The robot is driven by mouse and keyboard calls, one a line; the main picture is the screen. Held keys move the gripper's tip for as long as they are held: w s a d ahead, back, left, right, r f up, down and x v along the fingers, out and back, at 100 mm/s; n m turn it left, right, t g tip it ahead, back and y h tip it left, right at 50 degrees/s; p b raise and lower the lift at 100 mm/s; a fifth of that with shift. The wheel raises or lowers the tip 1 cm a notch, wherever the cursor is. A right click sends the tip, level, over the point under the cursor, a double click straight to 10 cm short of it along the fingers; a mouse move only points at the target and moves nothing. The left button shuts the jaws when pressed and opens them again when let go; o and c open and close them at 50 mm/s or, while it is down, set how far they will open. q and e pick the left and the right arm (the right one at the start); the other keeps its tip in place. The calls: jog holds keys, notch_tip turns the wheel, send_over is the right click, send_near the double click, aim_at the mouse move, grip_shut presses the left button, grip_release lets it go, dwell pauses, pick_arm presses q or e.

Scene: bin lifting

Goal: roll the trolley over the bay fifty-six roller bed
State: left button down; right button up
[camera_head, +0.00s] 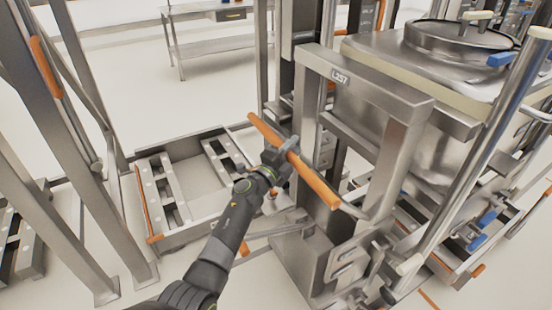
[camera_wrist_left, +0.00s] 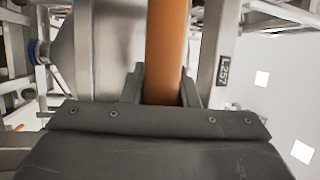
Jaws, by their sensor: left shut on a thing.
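The trolley (camera_head: 365,95) is a steel frame labelled L257 with a large lidded steel bin (camera_head: 455,50) on it. Its orange push handle (camera_head: 318,185) runs slantwise across the front. My left gripper (camera_head: 284,152) is shut around the handle near its middle. In the left wrist view the orange bar (camera_wrist_left: 167,50) stands between the two fingers (camera_wrist_left: 160,88). The roller bed (camera_head: 190,185), a low steel tray with slotted rails, lies on the floor left of the trolley. No bay number is legible on it. My right gripper is not in view.
Steel uprights (camera_head: 75,150) with an orange grip stand at the left, beside another low bed (camera_head: 22,240). A steel bench (camera_head: 215,45) is at the back. A slanted steel post (camera_head: 480,150) stands at the right. Pale floor is open between the bench and the roller bed.

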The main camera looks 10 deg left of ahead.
pick_arm(q)
jog(key=d, duration=0.1)
jog(key=w+d+f, duration=0.1)
jog(key=w+d+b, duration=0.1)
jog(key=shift+w+f, duration=0.1)
jog(key=shift+f, duration=0.2)
jog(key=shift+a+r, duration=0.1)
jog(key=shift+a, duration=0.1)
jog(key=c, duration=1.5)
grip_release()
jog(key=shift+a, duration=0.1)
jog(key=o, duration=0.4)
jog(key=shift+s+a+r, duration=0.25)
jog(key=shift+s+a, duration=0.05)
jog(key=shift+a, duration=0.25)
jog(key=shift+p+v, duration=2.15)
jog(key=shift+v, duration=6.45)
